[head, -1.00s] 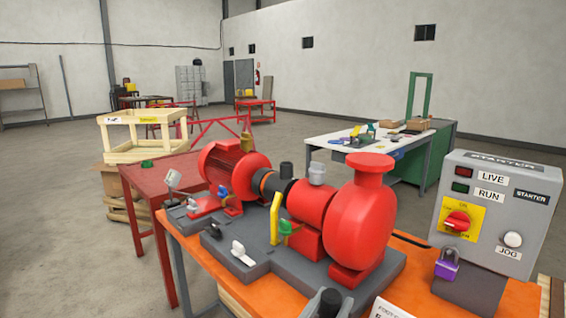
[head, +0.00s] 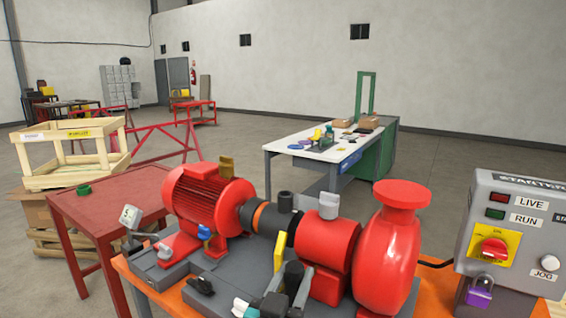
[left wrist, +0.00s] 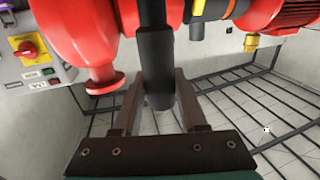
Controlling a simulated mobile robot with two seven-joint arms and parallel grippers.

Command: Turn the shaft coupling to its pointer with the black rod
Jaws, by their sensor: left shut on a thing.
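The shaft coupling (head: 262,216), dark with an orange band, sits between the red motor (head: 208,198) and the red pump (head: 388,250). It also shows at the top of the left wrist view (left wrist: 197,28). My left gripper (head: 286,298) is low in front of the skid, shut on the black rod (head: 293,272). In the left wrist view the rod (left wrist: 156,60) stands between my two fingers (left wrist: 158,112). The rod appears apart from the coupling, though its far end is out of frame there. I cannot make out the pointer for sure. My right gripper is not in view.
A yellow bar (head: 280,250) stands on the skid close behind the rod. The starter box (head: 512,230) with a purple padlock (head: 479,292) is at the right. A red table (head: 120,205) is at the left, and a white table (head: 312,150) stands behind.

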